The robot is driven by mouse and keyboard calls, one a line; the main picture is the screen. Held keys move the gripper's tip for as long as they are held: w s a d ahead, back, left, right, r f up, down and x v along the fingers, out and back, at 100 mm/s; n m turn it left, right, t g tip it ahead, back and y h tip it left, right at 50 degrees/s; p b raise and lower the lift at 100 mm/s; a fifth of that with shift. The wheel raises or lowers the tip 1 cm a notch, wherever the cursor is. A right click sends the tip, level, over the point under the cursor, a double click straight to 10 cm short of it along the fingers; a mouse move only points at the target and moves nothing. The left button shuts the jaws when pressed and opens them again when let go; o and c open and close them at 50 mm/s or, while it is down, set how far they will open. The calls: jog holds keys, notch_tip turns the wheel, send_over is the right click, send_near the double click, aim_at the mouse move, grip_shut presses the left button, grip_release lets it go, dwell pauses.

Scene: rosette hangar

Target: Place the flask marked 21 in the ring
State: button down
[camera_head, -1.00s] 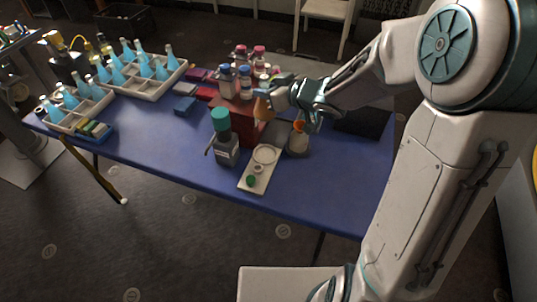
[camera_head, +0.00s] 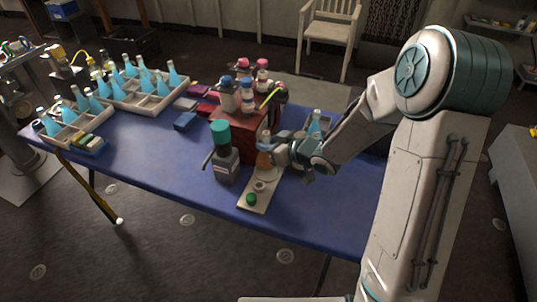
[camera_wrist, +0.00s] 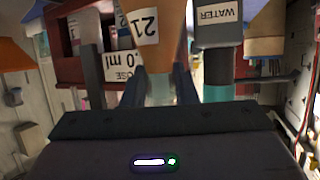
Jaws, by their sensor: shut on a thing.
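The flask marked 21 (camera_wrist: 160,45), with orange contents and a white label, is upside down in the wrist view's picture. My gripper (camera_head: 275,151) is shut on its neck; the fingers (camera_wrist: 158,88) show on both sides of it. In the head view the orange flask (camera_head: 264,160) stands upright over the ring (camera_head: 267,175) at the back end of a pale plate (camera_head: 257,203). I cannot tell whether its base touches the plate. The flask and gripper hide part of the ring.
A dark bottle with a teal cap (camera_head: 222,150), labelled WATER in the wrist view (camera_wrist: 218,25), stands close left of the plate. A red box (camera_head: 231,128) carrying several bottles stands behind. Trays of blue flasks (camera_head: 125,102) are at the left. The blue table (camera_head: 150,150) is clear at front left.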

notch_tip(320, 180, down, 4)
jog(key=shift+r+b, duration=0.2)
jog(key=shift+b, duration=0.1)
jog(key=c, duration=1.1)
grip_release()
jog(key=shift+c, duration=0.2)
jog(key=s+d+r+m+g+h+p, duration=0.1)
jog(key=s+d+r+m+h, duration=0.2)
jog(key=s+d+r+h, duration=0.5)
jog(key=s+d+r+m+h+p, duration=0.1)
jog(key=s+d+r+m+h, duration=0.15)
jog(key=d, duration=0.95)
jog(key=s+a+r+m+g, duration=0.1)
jog(key=s+a+m+g, duration=0.1)
jog(key=s, duration=0.5)
jog(key=s+a+r+m+g, duration=0.2)
jog(key=s+g, duration=0.1)
jog(key=s, duration=0.5)
jog(key=shift+a+r+g+y, duration=0.15)
jog(key=shift+a+g+y, duration=0.15)
jog(key=shift+a+y, duration=0.1)
